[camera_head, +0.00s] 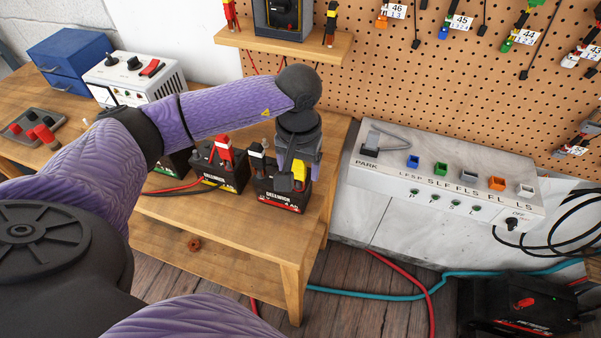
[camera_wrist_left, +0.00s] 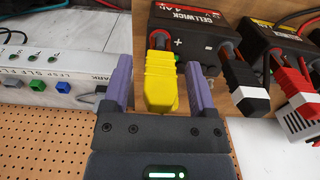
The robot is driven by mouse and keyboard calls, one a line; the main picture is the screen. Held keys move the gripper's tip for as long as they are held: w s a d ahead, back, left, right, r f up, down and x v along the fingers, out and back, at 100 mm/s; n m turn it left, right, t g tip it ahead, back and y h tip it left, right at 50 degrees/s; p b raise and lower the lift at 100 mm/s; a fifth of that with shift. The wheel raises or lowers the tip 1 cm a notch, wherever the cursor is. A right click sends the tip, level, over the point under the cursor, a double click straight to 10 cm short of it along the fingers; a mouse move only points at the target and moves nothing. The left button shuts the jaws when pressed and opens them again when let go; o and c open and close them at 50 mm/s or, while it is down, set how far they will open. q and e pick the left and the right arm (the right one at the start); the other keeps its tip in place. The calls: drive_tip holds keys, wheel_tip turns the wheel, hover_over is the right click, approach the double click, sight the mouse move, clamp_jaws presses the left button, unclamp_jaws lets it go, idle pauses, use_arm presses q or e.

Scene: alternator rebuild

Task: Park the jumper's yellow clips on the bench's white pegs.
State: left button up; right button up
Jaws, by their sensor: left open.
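A yellow clip (camera_head: 299,172) sits on a terminal of the rightmost black battery (camera_head: 280,196) on the wooden bench. In the left wrist view the yellow clip (camera_wrist_left: 159,92) lies between the two purple fingers of my left gripper (camera_wrist_left: 161,84). The fingers are spread, with a gap on each side of the clip. In the head view my left gripper (camera_head: 299,160) points down over that battery and partly hides it. I see only one yellow clip clearly. I cannot make out the white pegs. My right gripper is not in view.
A black-and-white clip (camera_head: 257,156) and a red-and-white clip (camera_head: 223,150) stand close by on the batteries. A grey switch panel (camera_head: 440,185) is to the right, below the pegboard (camera_head: 400,95). The bench front (camera_head: 235,230) is clear.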

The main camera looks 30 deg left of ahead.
use_arm(q)
drive_tip(key=c, duration=0.9)
wheel_tip(320, 180, up, 4)
drive_tip(key=p, duration=0.2)
drive_tip(key=shift+r+p, duration=0.15)
drive_tip(key=shift+p, duration=0.2)
